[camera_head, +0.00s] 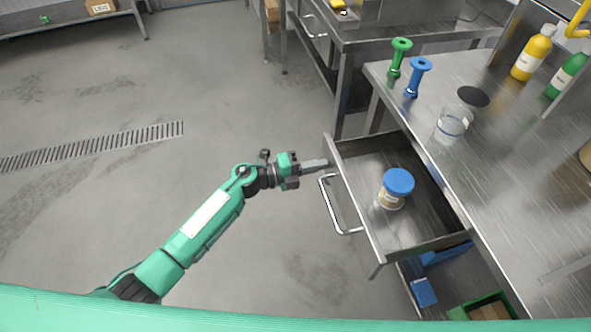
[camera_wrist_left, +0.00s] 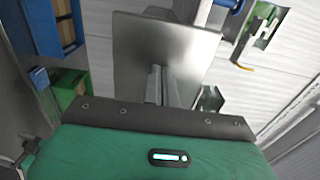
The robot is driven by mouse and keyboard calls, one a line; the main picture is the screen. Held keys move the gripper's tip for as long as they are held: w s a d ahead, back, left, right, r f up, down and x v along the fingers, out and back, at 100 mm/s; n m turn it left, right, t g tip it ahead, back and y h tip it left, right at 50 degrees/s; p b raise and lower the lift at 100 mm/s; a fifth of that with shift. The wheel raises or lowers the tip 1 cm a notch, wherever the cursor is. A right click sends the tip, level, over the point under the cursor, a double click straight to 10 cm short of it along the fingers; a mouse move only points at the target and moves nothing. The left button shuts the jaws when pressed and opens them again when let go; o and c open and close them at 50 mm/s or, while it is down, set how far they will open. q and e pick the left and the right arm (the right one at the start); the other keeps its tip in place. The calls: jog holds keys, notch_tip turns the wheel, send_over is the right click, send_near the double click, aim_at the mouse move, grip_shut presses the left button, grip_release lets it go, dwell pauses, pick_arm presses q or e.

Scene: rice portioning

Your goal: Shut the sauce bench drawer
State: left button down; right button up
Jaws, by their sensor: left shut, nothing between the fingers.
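The sauce bench drawer (camera_head: 362,220) is pulled out from the steel bench, with its bar handle (camera_head: 340,205) on its front. A jar with a blue lid (camera_head: 398,182) stands inside it. My left gripper (camera_head: 322,164) is shut and empty, its fingertips by the far end of the drawer front, beyond the handle. I cannot tell whether they touch the front. In the left wrist view the shut fingers (camera_wrist_left: 157,86) point at a grey metal panel (camera_wrist_left: 165,45), which looks like part of the drawer. My right gripper is not in view.
The bench top (camera_head: 500,170) holds a clear container (camera_head: 452,125), a green stand (camera_head: 399,57), a blue stand (camera_head: 417,76) and a yellow bottle (camera_head: 534,53). A green crate (camera_head: 462,311) and blue bins sit below. The floor left of the drawer is clear.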

pick_arm(q)
jog(key=b, duration=0.2)
send_near(379, 161)
jog(key=d+r, duration=0.1)
jog(key=r, duration=0.2)
jog(key=d+r, duration=0.1)
jog(key=shift+w+d+r, duration=0.15)
jog(key=shift+w+d, duration=0.15)
jog(key=b+x, duration=0.2)
jog(key=x, duration=0.4)
jog(key=shift+w+d, duration=0.1)
jog(key=shift+d, duration=0.5)
jog(key=shift+r+b, duration=0.2)
jog(key=shift+b, duration=0.1)
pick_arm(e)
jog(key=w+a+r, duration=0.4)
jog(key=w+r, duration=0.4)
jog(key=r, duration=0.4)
pick_arm(q)
jog(key=shift+d+r, duration=0.1)
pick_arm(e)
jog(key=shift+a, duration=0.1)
pick_arm(q)
jog(key=shift+w, duration=0.1)
